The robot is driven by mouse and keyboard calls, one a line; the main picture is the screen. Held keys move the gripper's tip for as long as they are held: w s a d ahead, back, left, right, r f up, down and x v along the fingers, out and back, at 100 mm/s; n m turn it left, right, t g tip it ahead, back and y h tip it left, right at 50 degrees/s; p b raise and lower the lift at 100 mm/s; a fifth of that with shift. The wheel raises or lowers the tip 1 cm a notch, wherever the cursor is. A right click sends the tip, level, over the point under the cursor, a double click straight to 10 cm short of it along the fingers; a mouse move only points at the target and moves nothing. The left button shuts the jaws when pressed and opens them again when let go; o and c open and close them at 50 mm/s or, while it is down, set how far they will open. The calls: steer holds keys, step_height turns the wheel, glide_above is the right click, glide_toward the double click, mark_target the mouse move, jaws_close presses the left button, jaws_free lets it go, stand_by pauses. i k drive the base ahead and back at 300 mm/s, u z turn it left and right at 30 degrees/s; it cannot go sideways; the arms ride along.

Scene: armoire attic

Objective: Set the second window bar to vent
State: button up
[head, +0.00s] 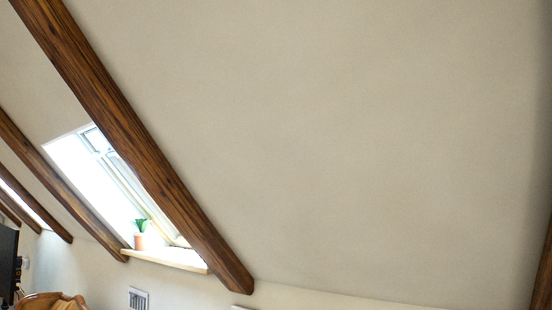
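A roof window (118,170) sits in the sloped ceiling at the left, partly hidden behind a dark wooden beam. A pale bar (98,142) shows near the top of its frame; its exact setting is too small to tell. Another bright window opening (22,199) shows at the far left edge, mostly hidden by beams, and no bar can be made out on it. I cannot tell which of these is the second window. My gripper is not in view.
Dark beams (130,140) run down the slope. A potted plant (140,240) stands on the window sill (165,259). Below are a wall vent (138,299), a wooden chair back (52,301) and a dark screen-like panel (8,262). The right side is bare sloped wall.

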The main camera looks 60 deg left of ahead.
mark_target(99, 147)
steer(key=u, duration=1.5)
steer(key=k, duration=0.1)
steer(key=u, duration=2.75)
steer(key=k, duration=1.3)
steer(key=z, duration=0.85)
steer(key=i, duration=1)
steer(key=u, duration=0.05)
